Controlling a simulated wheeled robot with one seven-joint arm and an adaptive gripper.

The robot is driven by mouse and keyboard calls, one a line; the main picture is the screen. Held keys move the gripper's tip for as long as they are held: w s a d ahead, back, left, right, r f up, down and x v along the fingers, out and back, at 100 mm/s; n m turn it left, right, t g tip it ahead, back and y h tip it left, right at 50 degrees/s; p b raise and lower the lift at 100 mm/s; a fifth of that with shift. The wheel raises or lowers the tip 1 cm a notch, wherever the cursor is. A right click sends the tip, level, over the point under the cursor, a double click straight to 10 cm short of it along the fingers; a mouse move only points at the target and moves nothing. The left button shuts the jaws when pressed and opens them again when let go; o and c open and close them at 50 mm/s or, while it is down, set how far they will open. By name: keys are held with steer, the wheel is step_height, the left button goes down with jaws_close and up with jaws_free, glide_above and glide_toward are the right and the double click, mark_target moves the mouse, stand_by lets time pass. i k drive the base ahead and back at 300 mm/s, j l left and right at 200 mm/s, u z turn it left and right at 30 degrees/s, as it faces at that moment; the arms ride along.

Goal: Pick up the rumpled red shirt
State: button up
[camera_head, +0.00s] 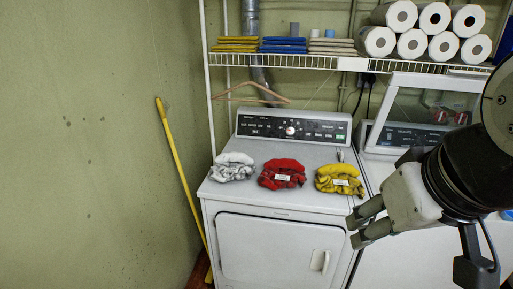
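The rumpled red shirt (282,174) lies in a heap on top of the white dryer (245,202), between a rumpled white-grey shirt (232,167) on its left and a rumpled yellow shirt (339,180) on its right. The shirts are apart from each other. My gripper (357,229) is at the right, in front of the dryer's front right corner, to the right of and lower in the picture than the red shirt. Its two fingers point left with a gap between them, and nothing shows between them.
A wire shelf (290,60) above holds folded cloths (284,45) and paper rolls (376,41). A wooden hanger (250,93) hangs below it. The dryer's control panel (292,128) stands behind the shirts. A yellow pole (180,170) leans on the left wall. A second machine (425,110) stands right.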

mark_target(277, 174)
steer(key=i+u, duration=0.25)
steer(key=i, duration=0.95)
